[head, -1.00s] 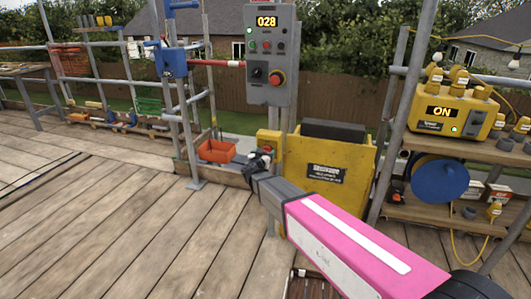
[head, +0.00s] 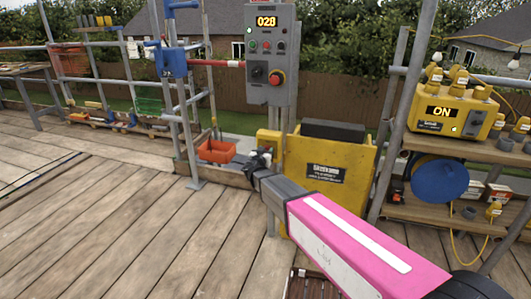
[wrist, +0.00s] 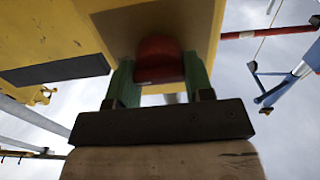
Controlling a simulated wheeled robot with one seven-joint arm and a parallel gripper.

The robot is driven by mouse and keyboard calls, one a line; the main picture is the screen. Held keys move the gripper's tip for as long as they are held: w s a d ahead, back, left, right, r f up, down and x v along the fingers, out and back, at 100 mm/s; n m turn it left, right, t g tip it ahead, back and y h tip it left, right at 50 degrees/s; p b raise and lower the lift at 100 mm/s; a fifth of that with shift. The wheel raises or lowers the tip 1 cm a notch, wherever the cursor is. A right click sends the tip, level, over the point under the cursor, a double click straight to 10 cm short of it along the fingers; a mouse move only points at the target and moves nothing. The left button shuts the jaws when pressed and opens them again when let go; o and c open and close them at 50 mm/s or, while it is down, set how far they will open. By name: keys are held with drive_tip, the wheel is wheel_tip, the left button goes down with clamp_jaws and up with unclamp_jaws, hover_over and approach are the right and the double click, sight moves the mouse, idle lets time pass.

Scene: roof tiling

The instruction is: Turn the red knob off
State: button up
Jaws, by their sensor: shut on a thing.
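The red knob (wrist: 158,58) is on the face of the yellow box, between my gripper's two green fingers in the wrist view. My gripper (wrist: 158,72) is shut on it, with a finger on each side. In the head view, my gripper (head: 263,157) is at the left part of the yellow box (head: 330,155) and hides the knob. The knob's exact turn position cannot be read.
A grey control panel (head: 287,50) reading 028 with a red button (head: 277,77) stands above. An orange bin (head: 217,151) is left of my gripper. A yellow power unit (head: 450,112) reading ON sits on the right shelf. The deck at left is open.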

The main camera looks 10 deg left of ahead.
drive_tip(key=n, duration=0.4)
drive_tip(key=shift+a, duration=0.1)
drive_tip(key=n, duration=0.4)
drive_tip(key=shift+n, duration=0.3)
drive_tip(key=n, duration=0.4)
drive_tip(key=shift+a+f+n, duration=0.15)
drive_tip(key=shift+n, duration=2.35)
drive_tip(key=shift+f, duration=0.1)
drive_tip(key=o, duration=0.9)
